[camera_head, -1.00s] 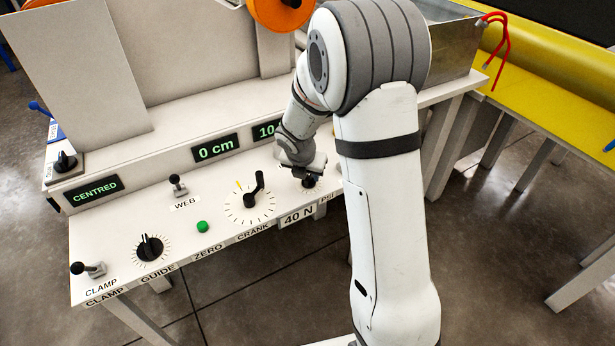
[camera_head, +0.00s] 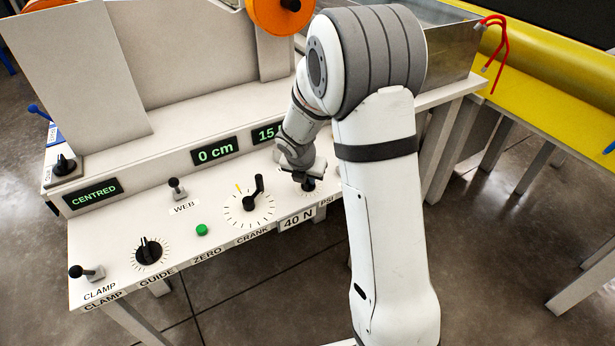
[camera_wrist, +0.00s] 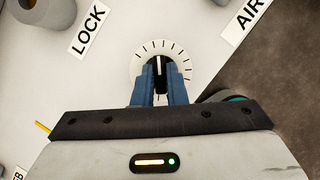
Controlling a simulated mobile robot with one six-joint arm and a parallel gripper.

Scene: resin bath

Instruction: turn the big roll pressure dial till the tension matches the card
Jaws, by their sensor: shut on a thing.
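My gripper (camera_wrist: 160,80) is shut on the black knob of a dial (camera_wrist: 143,61), its blue fingers on either side. White plate and black ticks show around the knob, and its white pointer line points nearly straight up in the wrist view. In the head view my gripper (camera_head: 303,172) is over this dial (camera_head: 308,186), at the right end of the panel by the label PSI; it hides part of it. The card (camera_head: 298,221) below reads "40 N". The green display (camera_head: 267,132) above shows "15." with the rest hidden behind my arm.
The panel also carries a crank (camera_head: 252,195), a green button (camera_head: 202,229), a guide knob (camera_head: 149,250), a clamp lever (camera_head: 88,271) and a web lever (camera_head: 176,188). Displays read "0 cm" (camera_head: 215,151) and "CENTRED" (camera_head: 92,193). LOCK (camera_wrist: 88,28) and AIR (camera_wrist: 247,18) labels flank the dial.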

